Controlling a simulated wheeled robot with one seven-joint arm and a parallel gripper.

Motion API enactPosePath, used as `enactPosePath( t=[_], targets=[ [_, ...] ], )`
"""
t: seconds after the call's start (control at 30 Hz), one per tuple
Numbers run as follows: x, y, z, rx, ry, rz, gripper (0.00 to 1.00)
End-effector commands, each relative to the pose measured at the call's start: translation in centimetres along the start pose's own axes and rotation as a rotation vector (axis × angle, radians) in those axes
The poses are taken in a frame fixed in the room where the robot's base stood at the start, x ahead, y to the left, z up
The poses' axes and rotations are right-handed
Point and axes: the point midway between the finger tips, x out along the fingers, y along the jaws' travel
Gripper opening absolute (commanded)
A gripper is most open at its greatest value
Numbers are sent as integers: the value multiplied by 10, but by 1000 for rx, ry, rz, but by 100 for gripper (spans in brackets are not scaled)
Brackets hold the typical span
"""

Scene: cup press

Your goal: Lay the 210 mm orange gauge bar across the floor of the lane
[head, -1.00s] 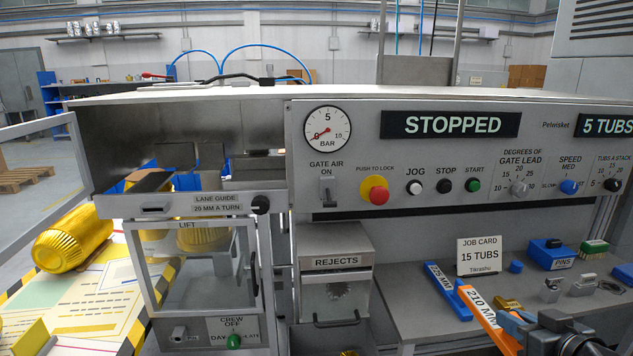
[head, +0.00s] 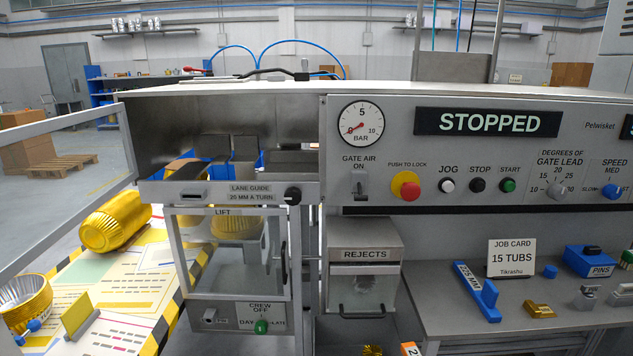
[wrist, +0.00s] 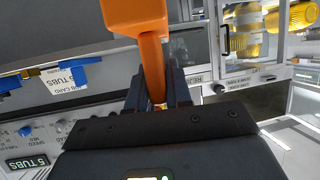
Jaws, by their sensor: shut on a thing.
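My gripper (wrist: 158,98) is shut on the orange gauge bar (wrist: 136,18) in the wrist view; the bar rises between the fingers toward the top edge. The lane lies in the open-fronted steel machine, above the panel marked LANE GUIDE (head: 252,192). Blue parts and dark blocks show inside it; its floor is mostly hidden behind the front rail. The bar is well below and right of it.
A blue 225 MM bar (head: 478,296) lies on the right bench with a job card (head: 510,258) and a blue PINS box (head: 588,261). The REJECTS box (head: 364,265) and the LIFT door (head: 222,255) stand below the machine front. A slanted clear guard (head: 60,125) is at left.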

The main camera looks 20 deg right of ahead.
Motion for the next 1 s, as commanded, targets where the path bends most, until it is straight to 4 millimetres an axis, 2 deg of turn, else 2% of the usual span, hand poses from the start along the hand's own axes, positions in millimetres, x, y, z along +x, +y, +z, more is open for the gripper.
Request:
enactPosePath(
  t=[0.03,0.13,0.47,0.53,1.0],
  targets=[
    [6,-19,13,-6,-4,-21,0],
    [17,-48,32,-19,-2,-47,0],
    [43,-116,78,-45,1,-111,0],
    [41,-110,76,-41,0,-101,0],
    [41,-110,75,-40,-1,-102,0]
  ],
)
